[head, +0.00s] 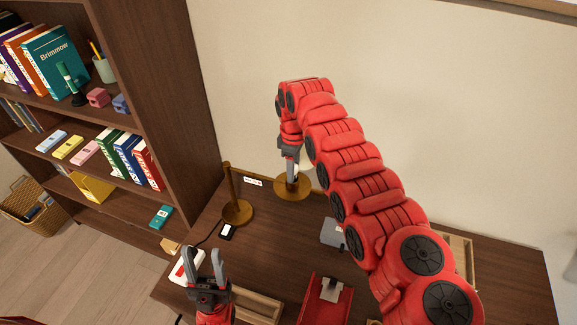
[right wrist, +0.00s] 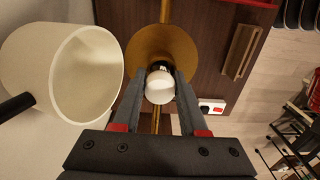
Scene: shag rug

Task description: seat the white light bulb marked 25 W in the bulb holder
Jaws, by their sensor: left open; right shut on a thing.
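My right gripper (head: 291,173) points down over a round brass base (head: 281,189) at the back of the desk. In the right wrist view its fingers (right wrist: 160,80) are shut on a white light bulb (right wrist: 159,88). A dark part, perhaps the bulb holder, shows just beyond the bulb, above the brass disc (right wrist: 181,50). I cannot tell whether the bulb touches or sits in it. No 25 W mark is readable. My left gripper (head: 203,255) is open and empty above the front left of the desk.
A white lampshade (right wrist: 64,72) is close left of the bulb in the right wrist view. A brass stand with a post (head: 238,211) is left of the base. A red tray (head: 315,311), grey box (head: 332,233) and wooden tray (head: 262,302) lie on the desk. A bookshelf (head: 170,70) stands left.

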